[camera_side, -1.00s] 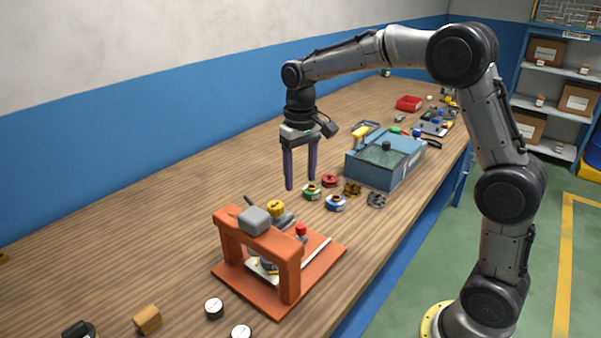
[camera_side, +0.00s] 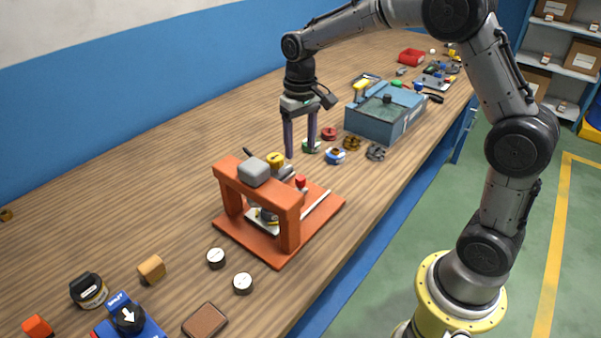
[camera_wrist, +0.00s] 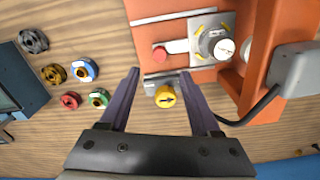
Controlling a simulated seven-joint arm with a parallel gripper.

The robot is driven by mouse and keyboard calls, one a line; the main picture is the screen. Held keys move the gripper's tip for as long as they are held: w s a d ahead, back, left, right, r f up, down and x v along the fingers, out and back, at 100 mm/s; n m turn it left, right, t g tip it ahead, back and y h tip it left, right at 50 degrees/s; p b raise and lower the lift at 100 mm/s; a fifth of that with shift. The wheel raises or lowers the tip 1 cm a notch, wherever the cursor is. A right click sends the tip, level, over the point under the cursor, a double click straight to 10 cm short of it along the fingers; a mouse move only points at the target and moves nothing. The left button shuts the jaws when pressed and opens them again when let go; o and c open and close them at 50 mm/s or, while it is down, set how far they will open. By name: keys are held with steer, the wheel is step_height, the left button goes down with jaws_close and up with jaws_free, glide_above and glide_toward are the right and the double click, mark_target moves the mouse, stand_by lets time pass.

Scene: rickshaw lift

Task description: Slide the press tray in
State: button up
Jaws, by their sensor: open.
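The press is an orange frame (camera_side: 288,238) on an orange base, with a grey block (camera_side: 255,172) on its crossbar. A pale tray (camera_wrist: 178,46) lies flat on the base, with a red knob (camera_wrist: 160,54) at its outer end and a round white-topped part (camera_wrist: 222,46) at the frame end. The red knob also shows in the side view (camera_side: 300,182). My gripper (camera_side: 300,149) is open and empty, pointing down just behind the press. In the wrist view a yellow arrow knob (camera_wrist: 165,96) appears between my fingers (camera_wrist: 161,74); I cannot tell their heights apart.
Several coloured rolls and dark gears (camera_side: 352,144) lie behind the press, before a blue-grey box (camera_side: 383,128). Two round white-faced pieces (camera_side: 216,258) and a wooden block (camera_side: 152,268) lie in front. A dark cable (camera_wrist: 252,108) curves from the grey block.

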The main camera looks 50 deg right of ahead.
mark_target(300, 178)
step_height(300, 178, down, 10)
steer(key=shift+r, duration=0.25)
jaws_close()
stand_by(0.4)
stand_by(1.1)
